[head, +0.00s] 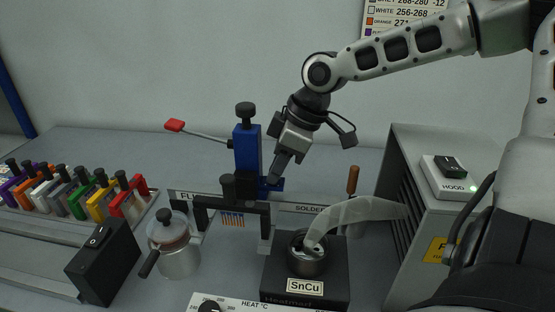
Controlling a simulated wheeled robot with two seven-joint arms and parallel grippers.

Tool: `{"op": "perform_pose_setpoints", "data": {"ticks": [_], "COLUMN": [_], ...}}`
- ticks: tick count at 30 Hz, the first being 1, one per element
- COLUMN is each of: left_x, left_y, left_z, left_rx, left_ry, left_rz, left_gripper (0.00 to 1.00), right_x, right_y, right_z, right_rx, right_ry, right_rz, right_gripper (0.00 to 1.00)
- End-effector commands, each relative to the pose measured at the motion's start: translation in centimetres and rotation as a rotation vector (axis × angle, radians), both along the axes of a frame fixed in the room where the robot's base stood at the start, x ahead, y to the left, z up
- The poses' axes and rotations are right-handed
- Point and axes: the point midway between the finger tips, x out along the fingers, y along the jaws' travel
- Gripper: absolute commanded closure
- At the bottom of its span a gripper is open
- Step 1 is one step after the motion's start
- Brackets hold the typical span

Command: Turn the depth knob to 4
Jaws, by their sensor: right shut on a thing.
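A blue column (247,148) stands at the middle of the bench, with a black knob (245,110) on its top. No dial marked depth and no number 4 can be made out. My right gripper (276,177) comes down just right of the column, its fingers pointing down and left to the column's blue foot. It is shut on a small part there, mostly hidden by the fingers; I cannot tell whether this is the depth knob. My left gripper is not in view.
A red-tipped lever (175,125) sticks out left of the column. In front are a black bridge (263,214), a SnCu solder pot (307,262) and a glass jar (177,251). Coloured clamps (76,196) line the left; a grey cabinet (420,145) stands at right.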

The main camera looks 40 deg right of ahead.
Motion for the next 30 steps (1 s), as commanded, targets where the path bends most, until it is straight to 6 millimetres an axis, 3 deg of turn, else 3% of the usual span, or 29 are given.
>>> {"op": "perform_pose_setpoints", "data": {"ticks": [4, 18, 30], "left_x": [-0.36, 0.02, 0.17], "left_y": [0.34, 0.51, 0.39], "left_z": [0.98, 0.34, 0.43], "left_rx": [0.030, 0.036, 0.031], "left_ry": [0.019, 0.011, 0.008], "left_rz": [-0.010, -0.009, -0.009], "left_gripper": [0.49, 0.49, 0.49], "right_x": [0.03, 0.37, 0.46], "right_y": [-0.05, -0.25, -0.24], "right_z": [0.45, -0.15, -0.02], "right_rx": [0.009, 0.000, 0.000], "right_ry": [0.003, 0.003, 0.002], "right_rz": [0.088, 0.435, 0.570], "right_gripper": [1.00, 1.00, 1.00]}}
